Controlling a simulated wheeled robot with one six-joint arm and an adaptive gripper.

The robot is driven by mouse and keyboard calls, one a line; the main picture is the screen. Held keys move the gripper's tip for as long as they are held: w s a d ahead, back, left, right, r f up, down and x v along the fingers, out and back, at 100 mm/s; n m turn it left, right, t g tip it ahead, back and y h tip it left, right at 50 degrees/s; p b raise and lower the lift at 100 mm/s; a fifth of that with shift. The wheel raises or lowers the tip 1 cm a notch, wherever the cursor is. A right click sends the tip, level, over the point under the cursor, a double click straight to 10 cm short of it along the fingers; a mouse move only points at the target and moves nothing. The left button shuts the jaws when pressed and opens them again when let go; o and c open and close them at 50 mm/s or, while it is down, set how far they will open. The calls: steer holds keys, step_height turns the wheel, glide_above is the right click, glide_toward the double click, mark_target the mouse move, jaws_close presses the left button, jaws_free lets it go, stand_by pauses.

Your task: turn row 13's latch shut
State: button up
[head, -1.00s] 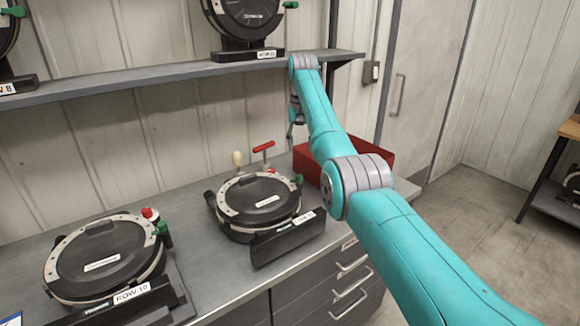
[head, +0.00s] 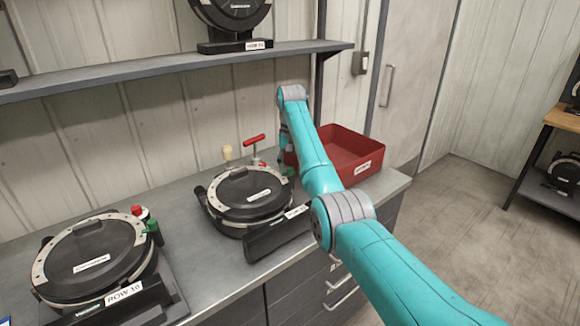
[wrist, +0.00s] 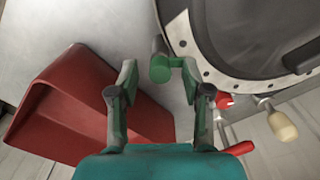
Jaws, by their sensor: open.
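A black round seed meter (head: 250,197) with a pale bolted rim stands on the counter; its row label (head: 297,212) is too small to read. It also shows in the wrist view (wrist: 245,35). Its green latch (wrist: 159,68) sits at the rim's edge in the wrist view. My gripper (wrist: 158,72) is open, with one fingertip on each side of the latch knob; I cannot tell whether either touches it. In the head view my arm partly hides the gripper and the latch.
A red bin (head: 352,150) stands right behind my arm, and close beside the left finger in the wrist view (wrist: 60,100). A red handle (head: 254,140) and cream knob (head: 227,152) rise behind the meter. The ROW 10 meter (head: 95,260) stands left. A shelf (head: 170,68) runs above.

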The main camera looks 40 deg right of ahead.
jaws_close()
steer(key=shift+n, duration=2.9)
jaws_free()
